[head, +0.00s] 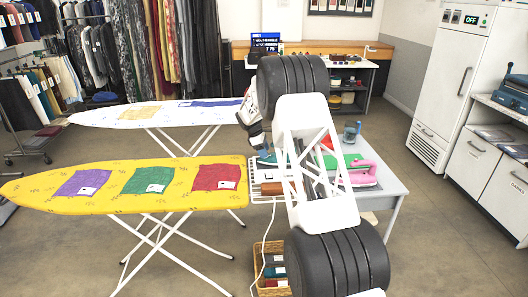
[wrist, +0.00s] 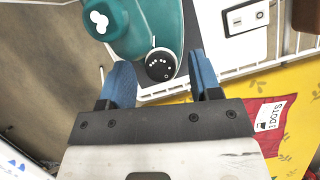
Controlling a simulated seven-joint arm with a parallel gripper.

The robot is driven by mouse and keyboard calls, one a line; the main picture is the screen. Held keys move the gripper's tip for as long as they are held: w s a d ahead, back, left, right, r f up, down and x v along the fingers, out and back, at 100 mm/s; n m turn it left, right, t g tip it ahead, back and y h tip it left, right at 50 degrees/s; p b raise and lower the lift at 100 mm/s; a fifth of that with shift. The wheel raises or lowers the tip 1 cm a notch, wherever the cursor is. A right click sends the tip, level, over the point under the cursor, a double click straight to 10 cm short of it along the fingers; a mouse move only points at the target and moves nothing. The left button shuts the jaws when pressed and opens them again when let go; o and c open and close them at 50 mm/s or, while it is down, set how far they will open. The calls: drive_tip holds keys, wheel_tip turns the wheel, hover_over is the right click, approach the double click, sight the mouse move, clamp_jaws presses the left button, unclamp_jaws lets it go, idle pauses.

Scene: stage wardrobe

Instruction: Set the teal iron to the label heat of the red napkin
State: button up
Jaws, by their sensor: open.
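The teal iron (wrist: 135,38) is at the top of the wrist view, with a round black dial (wrist: 160,66) bearing white dots. Only small teal parts show beside my arm in the head view. My gripper (wrist: 160,78) is open, its blue fingers on either side of the dial; I cannot tell whether they touch it. The red napkin (head: 216,176) lies on the right part of the yellow ironing board. In the wrist view, its white label (wrist: 268,112) shows an iron symbol and the word DOTS; the number is too small to read surely.
Purple (head: 83,183) and green (head: 148,180) napkins lie on the yellow board (head: 30,190). A white wire rack (wrist: 285,64) adjoins its right end. A pink iron (head: 364,174) stands on the table (head: 388,187) right of my arm. A second, white board (head: 95,116) stands behind.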

drive_tip(key=shift+c, duration=0.5)
drive_tip(key=c, duration=0.8)
drive_tip(key=shift+w+m+g+y, duration=0.15)
drive_tip(key=shift+m+g, duration=0.3)
drive_tip(key=shift+m, duration=0.7)
drive_tip(key=shift+s+m+g+y, duration=0.1)
drive_tip(key=shift+m+g+y, duration=0.25)
drive_tip(key=shift+m, duration=0.8)
drive_tip(key=shift+c, duration=0.2)
drive_tip(key=o, duration=0.9)
drive_tip(key=shift+o, duration=0.2)
drive_tip(key=v, duration=0.7)
drive_tip(key=shift+w+r, duration=0.2)
drive_tip(key=shift+r, duration=0.1)
